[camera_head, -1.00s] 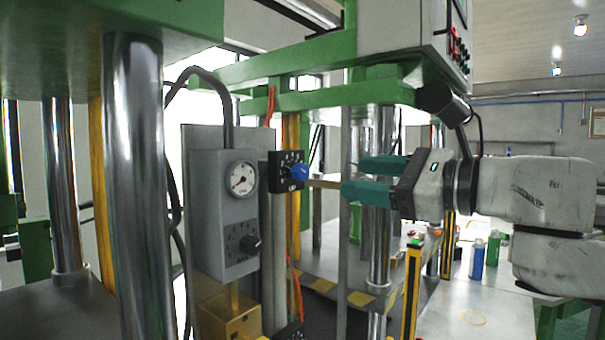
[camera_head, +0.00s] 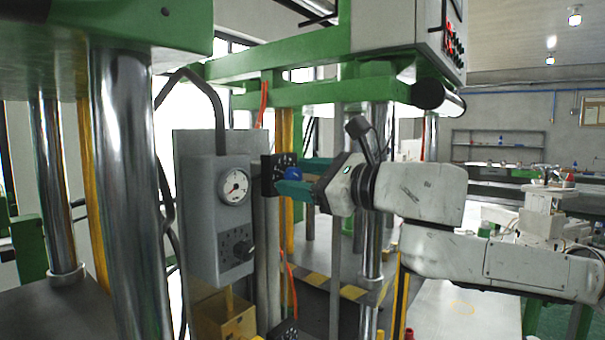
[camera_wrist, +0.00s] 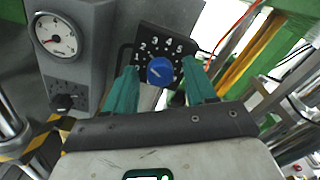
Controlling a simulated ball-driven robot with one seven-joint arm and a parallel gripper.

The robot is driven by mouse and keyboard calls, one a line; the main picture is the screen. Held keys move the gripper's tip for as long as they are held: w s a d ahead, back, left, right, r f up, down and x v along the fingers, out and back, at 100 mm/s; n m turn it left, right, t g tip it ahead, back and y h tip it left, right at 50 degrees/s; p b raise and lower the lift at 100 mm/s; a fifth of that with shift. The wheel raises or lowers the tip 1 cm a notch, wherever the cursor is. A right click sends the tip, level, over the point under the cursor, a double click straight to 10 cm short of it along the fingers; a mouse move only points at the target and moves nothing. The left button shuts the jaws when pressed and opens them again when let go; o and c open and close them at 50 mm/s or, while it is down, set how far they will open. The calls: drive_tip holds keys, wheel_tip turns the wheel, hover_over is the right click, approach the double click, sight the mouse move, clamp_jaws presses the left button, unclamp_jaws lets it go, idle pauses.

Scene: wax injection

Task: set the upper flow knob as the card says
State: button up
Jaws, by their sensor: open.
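The upper flow knob is a blue knob (camera_head: 292,174) on a black dial plate (camera_head: 270,178) with white numbers. It also shows in the wrist view (camera_wrist: 160,71), where 1 to 5 can be read around its upper side and the lower marks are partly hidden. Its pale pointer line is small, and I cannot tell its exact number. My gripper (camera_head: 302,178) has green fingers and is open, one finger on each side of the knob. In the wrist view the fingers (camera_wrist: 162,88) stand apart from the knob, with gaps on both sides. The card is not identifiable in these frames.
A grey box with a round gauge (camera_head: 233,187) and a black knob (camera_head: 243,250) stands left of the dial. A second dial plate (camera_head: 284,332) sits low down. A thick chrome column (camera_head: 122,190) is at left, and an orange cable (camera_head: 264,103) runs above the dial.

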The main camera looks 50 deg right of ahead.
drive_tip(key=shift+c, duration=0.2)
clamp_jaws()
idle(0.4)
